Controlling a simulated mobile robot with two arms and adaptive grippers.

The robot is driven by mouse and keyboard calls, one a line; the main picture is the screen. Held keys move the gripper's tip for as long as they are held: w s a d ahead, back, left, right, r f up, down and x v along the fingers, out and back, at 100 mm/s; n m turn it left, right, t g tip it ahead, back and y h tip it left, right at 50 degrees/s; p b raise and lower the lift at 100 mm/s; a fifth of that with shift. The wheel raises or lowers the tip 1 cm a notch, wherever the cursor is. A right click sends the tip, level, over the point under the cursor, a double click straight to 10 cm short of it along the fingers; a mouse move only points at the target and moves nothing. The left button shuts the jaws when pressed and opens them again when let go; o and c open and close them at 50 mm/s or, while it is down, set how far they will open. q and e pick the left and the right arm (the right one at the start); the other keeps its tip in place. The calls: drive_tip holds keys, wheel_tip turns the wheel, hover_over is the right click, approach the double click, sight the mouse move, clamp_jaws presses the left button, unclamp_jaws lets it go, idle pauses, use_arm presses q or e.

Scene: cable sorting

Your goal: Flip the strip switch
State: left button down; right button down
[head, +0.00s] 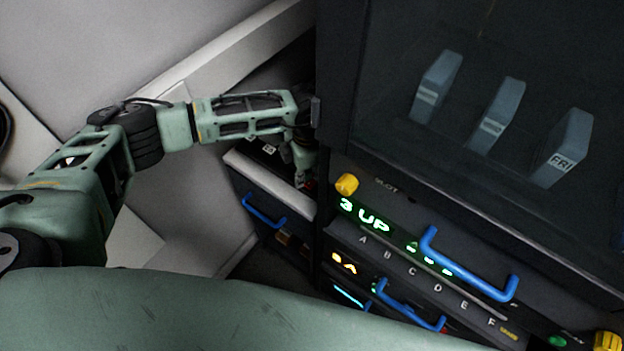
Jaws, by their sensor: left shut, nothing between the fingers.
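My left arm reaches in from the left, and my left gripper (304,178) points down into the narrow gap beside the dark cabinet. Its fingers are shut and empty. A dark surface with a small white label (269,149) lies just left of the gripper, partly covered by my arm. The strip itself is not clearly visible. Whether the fingertips touch anything is hidden. My right gripper is not in view.
The dark cabinet (345,125) stands close right of the gripper, with tall grey blocks behind its glass. Below are a green "3 UP" display (365,215), a yellow knob (346,184) and blue handles (468,268). A drawer with a blue handle (264,211) sits below the gripper.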

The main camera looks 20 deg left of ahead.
sight(308, 184)
use_arm(q)
drive_tip(key=shift+f+b, duration=0.8)
drive_tip(key=shift+f, duration=0.1)
drive_tip(key=shift+s+r, duration=0.1)
idle(0.3)
drive_tip(key=shift+r+p, duration=0.6)
drive_tip(key=shift+r, duration=0.15)
drive_tip(key=shift+r+p, duration=1.45)
drive_tip(key=shift+r, duration=1.25)
